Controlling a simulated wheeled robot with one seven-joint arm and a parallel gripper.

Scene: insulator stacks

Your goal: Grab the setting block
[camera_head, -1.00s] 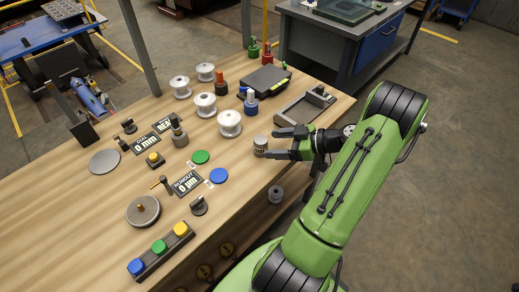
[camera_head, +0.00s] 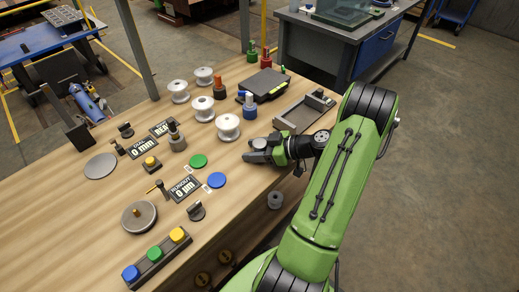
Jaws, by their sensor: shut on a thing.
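The setting block (camera_head: 260,143) is a small grey metal cylinder near the right edge of the wooden bench. Only its top shows between the fingers; the rest is hidden. My gripper (camera_head: 258,149) reaches in from the right, low at the bench top, with one finger on each side of the block. It is shut on the block. I cannot tell whether the block still touches the bench.
White insulator spools (camera_head: 228,127) stand just behind and left of my gripper. A grey tray fixture (camera_head: 304,112) lies behind it to the right. The blue disc (camera_head: 217,180) and green disc (camera_head: 198,161) lie to the left. Bare wood (camera_head: 245,185) is in front.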

